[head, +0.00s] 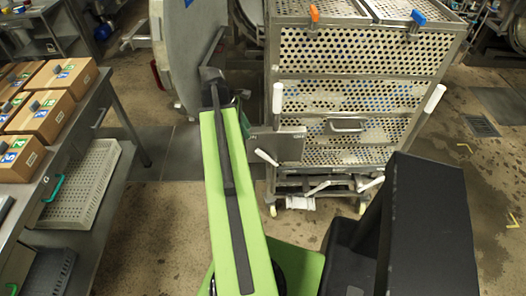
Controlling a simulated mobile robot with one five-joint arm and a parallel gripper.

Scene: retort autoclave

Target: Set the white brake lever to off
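A white brake lever (266,157) sticks out to the left at the lower edge of a grey plate (285,143) on the front left of a perforated metal cart. The lever is tilted, its free end up and to the left. The plate has small markings at its upper corners, too small to read. My green and black arm reaches forward just left of the cart and the lever. My gripper does not show; the far part of the arm is hidden behind its own links.
The perforated cart (345,66) has white upright handles (277,98) (434,98) and low white levers (315,188) near its wheels. A round metal door (187,50) stands behind my arm. A bench with cardboard boxes (62,75) is left. Floor between bench and arm is clear.

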